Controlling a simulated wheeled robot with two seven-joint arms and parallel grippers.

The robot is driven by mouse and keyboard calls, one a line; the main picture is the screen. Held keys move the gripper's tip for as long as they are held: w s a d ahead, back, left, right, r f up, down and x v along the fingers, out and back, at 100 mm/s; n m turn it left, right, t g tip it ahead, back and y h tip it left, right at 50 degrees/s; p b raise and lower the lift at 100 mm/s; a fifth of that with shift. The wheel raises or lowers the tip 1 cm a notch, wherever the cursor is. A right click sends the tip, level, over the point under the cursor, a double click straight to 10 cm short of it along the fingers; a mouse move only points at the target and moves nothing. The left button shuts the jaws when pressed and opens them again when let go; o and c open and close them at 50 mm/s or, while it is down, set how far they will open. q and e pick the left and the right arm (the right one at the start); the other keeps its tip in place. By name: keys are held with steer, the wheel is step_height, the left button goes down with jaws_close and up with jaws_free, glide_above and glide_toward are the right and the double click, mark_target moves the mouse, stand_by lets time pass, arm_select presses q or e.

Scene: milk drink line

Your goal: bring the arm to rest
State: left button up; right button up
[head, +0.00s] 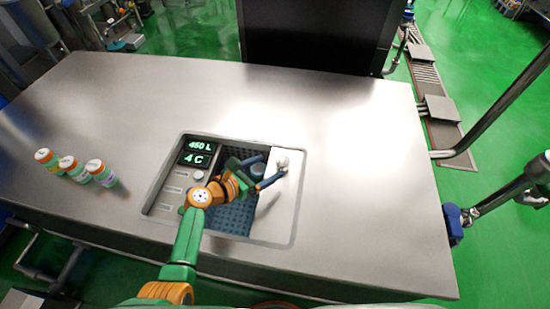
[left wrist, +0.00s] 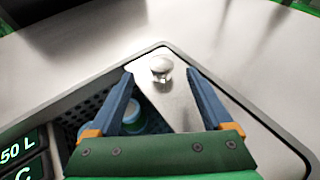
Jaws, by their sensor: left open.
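My left arm reaches in from the bottom of the head view over the sunken panel. My left gripper (head: 274,166) is open, its two blue fingers spread near a silver knob (head: 283,162) on the panel's right plate. In the left wrist view, the gripper (left wrist: 160,78) has nothing held between its fingers, and the knob (left wrist: 161,67) shows between and beyond the fingertips. I cannot tell if a finger touches it. A round blue-topped item (head: 257,171) stands in the dark perforated recess, partly hidden by the gripper. My right gripper is not in view.
The panel's display (head: 198,152) reads 450 L and 4 C. A dark box (head: 318,35) stands behind the table. The table's back and right are clear.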

arm_select(q)
steer(key=shift+v, duration=1.05)
steer(key=shift+r, duration=0.1)
